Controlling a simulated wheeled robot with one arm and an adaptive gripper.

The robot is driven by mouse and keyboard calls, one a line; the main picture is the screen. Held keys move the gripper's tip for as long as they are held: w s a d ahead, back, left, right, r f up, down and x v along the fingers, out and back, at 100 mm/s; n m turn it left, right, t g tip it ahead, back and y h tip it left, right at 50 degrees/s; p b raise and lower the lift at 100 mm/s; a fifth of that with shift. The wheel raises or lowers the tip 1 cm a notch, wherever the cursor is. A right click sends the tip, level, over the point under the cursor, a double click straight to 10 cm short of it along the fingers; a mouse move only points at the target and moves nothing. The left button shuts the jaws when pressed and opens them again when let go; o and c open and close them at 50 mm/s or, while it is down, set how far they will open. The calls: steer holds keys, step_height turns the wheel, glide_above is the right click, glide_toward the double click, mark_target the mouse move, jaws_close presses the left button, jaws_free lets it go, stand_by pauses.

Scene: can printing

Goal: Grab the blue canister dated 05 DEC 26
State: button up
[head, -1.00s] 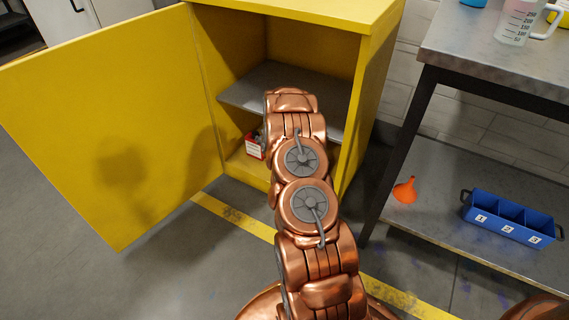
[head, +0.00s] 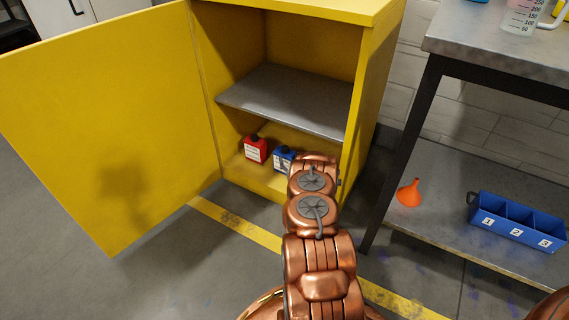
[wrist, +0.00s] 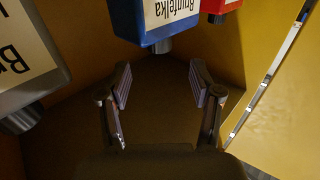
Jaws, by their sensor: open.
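A blue canister (head: 284,158) with a white label and dark cap stands on the floor of the yellow cabinet, left of my arm's end. In the wrist view, where things appear upside down, the blue canister (wrist: 166,22) is at top centre, beyond my fingertips. Its label reads "Bruntelka"; I see no readable date. My gripper (wrist: 160,80) is open and empty, with the canister's cap roughly in line with the gap. In the head view my arm hides the gripper.
A red canister (head: 255,149) stands left of the blue one. A greyish labelled canister (wrist: 28,62) is at left in the wrist view. The cabinet has a grey shelf (head: 290,100) above and an open door (head: 110,120). A metal table (head: 500,50) stands at right.

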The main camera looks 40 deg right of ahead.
mark_target(286, 150)
steer(key=shift+b+x, duration=1.5)
steer(key=shift+x, duration=1.9)
steer(key=shift+r, duration=0.1)
steer(key=shift+c, duration=0.3)
jaws_close()
